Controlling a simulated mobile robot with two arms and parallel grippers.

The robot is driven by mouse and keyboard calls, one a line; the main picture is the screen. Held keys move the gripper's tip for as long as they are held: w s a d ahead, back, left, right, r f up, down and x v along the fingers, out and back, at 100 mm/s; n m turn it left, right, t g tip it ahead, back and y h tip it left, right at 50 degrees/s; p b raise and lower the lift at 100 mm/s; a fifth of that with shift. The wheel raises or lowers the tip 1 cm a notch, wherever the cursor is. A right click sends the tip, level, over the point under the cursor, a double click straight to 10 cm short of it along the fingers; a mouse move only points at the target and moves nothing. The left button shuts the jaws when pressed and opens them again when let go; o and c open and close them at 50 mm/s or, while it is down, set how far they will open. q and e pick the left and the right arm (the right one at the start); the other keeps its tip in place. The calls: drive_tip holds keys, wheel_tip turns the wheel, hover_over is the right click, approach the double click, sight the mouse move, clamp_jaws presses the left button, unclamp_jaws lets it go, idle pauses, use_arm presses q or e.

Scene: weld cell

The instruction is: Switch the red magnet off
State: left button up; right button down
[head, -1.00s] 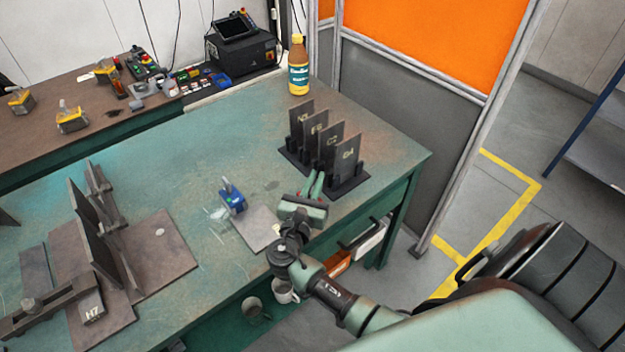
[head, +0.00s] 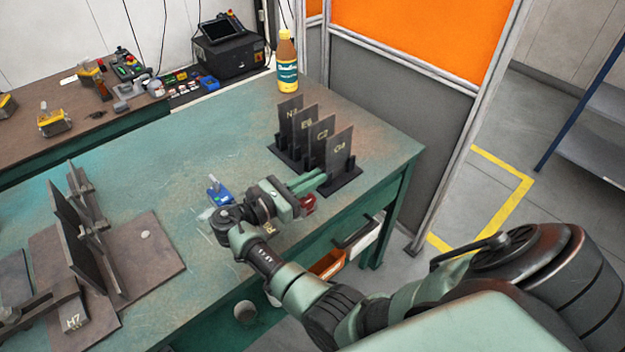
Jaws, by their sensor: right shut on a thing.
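The red magnet (head: 309,204) shows as a small red block near the front edge of the green table, just below my right gripper's fingers. The gripper hides most of it, its switch included. My right gripper (head: 310,181) comes in low from the right, with its green fingers pointing right toward the plate rack. It is shut at the red magnet; the exact contact is hidden. A blue magnet (head: 222,194) with a pale upright lever stands left of the gripper. My left gripper is out of view.
A rack of upright dark plates (head: 338,154) stands close beyond the fingertips. A bottle (head: 287,64) stands at the back corner. A steel fixture with plates (head: 90,235) is on the left. The green table (head: 180,150) is clear in the middle.

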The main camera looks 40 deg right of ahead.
drive_tip(key=shift+r, duration=0.15)
drive_tip(key=c, duration=1.5)
unclamp_jaws()
